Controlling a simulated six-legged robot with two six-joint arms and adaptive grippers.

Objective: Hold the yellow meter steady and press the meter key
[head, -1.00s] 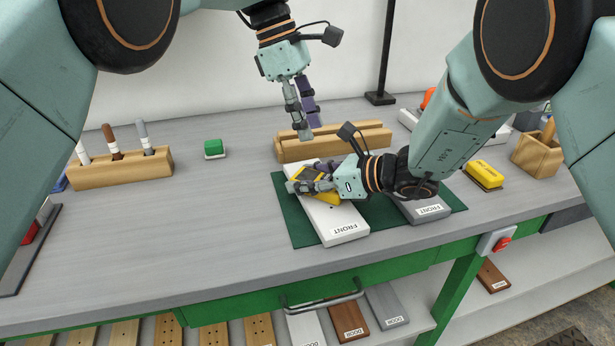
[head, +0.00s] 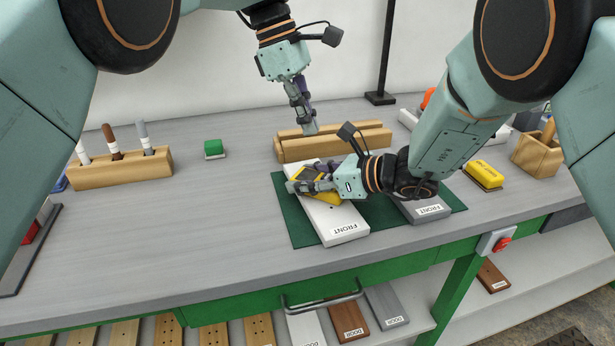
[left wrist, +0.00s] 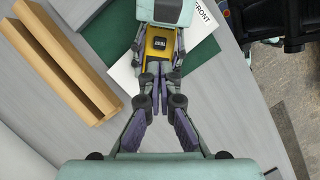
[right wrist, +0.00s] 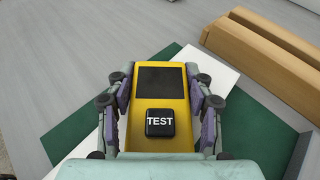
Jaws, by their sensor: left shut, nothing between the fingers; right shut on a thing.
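The yellow meter (head: 319,190) lies on the white board marked FRONT (head: 340,222). In the right wrist view the meter (right wrist: 180,139) shows a dark screen and a black key marked TEST (right wrist: 160,123). My right gripper (head: 300,187) is shut on the meter; its fingers (right wrist: 159,110) sit along both sides. My left gripper (head: 311,130) is shut and empty, pointing down above and behind the meter, near the wooden rack. In the left wrist view its fingertips (left wrist: 160,70) are together, and the meter (left wrist: 157,48) shows beyond them, partly covered by my right gripper.
The boards rest on a green mat (head: 298,225). A slotted wooden rack (head: 350,144) stands behind it. A grey board (head: 428,212) lies to the right. A green block (head: 213,149) and a pen holder (head: 128,168) stand left.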

